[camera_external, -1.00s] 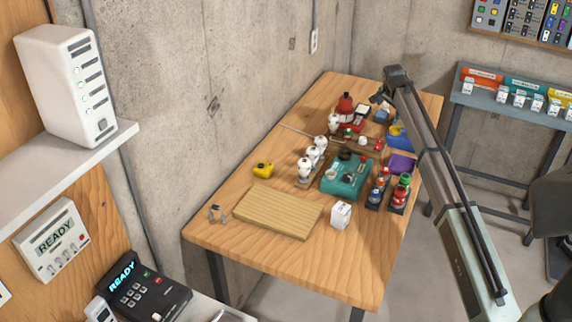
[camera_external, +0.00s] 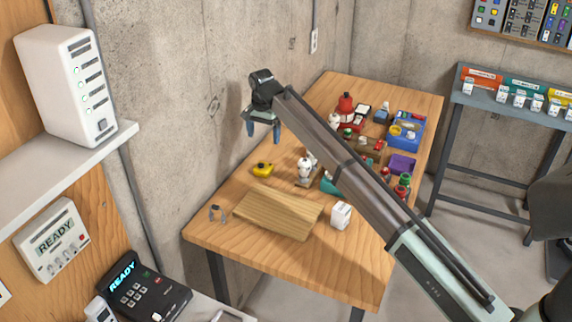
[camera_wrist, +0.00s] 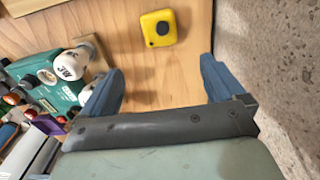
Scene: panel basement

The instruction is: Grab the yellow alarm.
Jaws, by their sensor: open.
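The yellow alarm (camera_external: 262,170) is a small rounded yellow block with a dark round spot. It lies on the wooden table (camera_external: 205,240), near the wall side. My gripper (camera_external: 263,130) is open and empty, above the table with its blue fingers pointing down, over the alarm's area and apart from it. In the wrist view the alarm (camera_wrist: 158,28) lies beyond the fingertips, roughly midway between the two blue fingers (camera_wrist: 162,75). Nothing hides it in either view.
A wooden board (camera_external: 278,212) and a white box (camera_external: 341,215) are at the table's front. White bulb-like items (camera_external: 306,168) stand right of the alarm, near a teal case (camera_wrist: 45,83). The concrete wall (camera_wrist: 265,70) is close on the other side.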

